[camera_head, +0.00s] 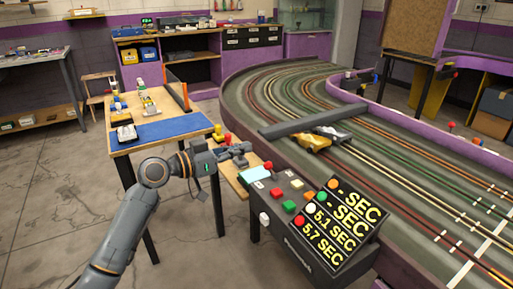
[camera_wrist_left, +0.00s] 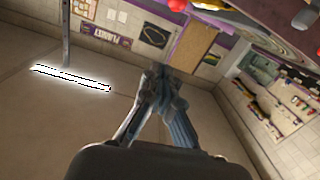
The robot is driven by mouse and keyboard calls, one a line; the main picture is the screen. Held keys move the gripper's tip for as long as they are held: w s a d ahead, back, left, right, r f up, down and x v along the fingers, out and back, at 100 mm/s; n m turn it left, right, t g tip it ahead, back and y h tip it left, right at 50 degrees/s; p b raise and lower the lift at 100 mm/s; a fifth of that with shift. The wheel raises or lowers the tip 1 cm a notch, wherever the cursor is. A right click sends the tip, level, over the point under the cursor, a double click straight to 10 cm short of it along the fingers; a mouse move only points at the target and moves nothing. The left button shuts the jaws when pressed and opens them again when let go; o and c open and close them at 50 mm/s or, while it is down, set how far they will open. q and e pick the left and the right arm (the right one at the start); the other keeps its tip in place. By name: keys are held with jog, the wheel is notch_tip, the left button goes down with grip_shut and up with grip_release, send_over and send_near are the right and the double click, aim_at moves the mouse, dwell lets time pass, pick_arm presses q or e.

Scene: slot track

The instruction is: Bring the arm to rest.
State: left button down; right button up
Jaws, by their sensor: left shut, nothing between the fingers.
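My left arm comes in from the lower left in the head view. Its gripper (camera_head: 238,150) is held over the narrow wooden shelf between the table and the timing console. In the left wrist view the fingers of my left gripper (camera_wrist_left: 165,75) are closed together with nothing between them. My right gripper does not show in either view.
The timing console (camera_head: 310,225) with coloured buttons and lit times is right of my gripper. The slot track (camera_head: 300,90) with cars under a grey bridge (camera_head: 312,121) lies behind. A wooden table (camera_head: 160,146) with a blue mat stands left. The floor (camera_head: 50,190) at left is clear.

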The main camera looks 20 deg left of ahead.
pick_arm(q)
jog(key=shift+s+a+r, duration=0.1)
jog(key=shift+s+a, duration=0.3)
jog(key=shift+s, duration=0.15)
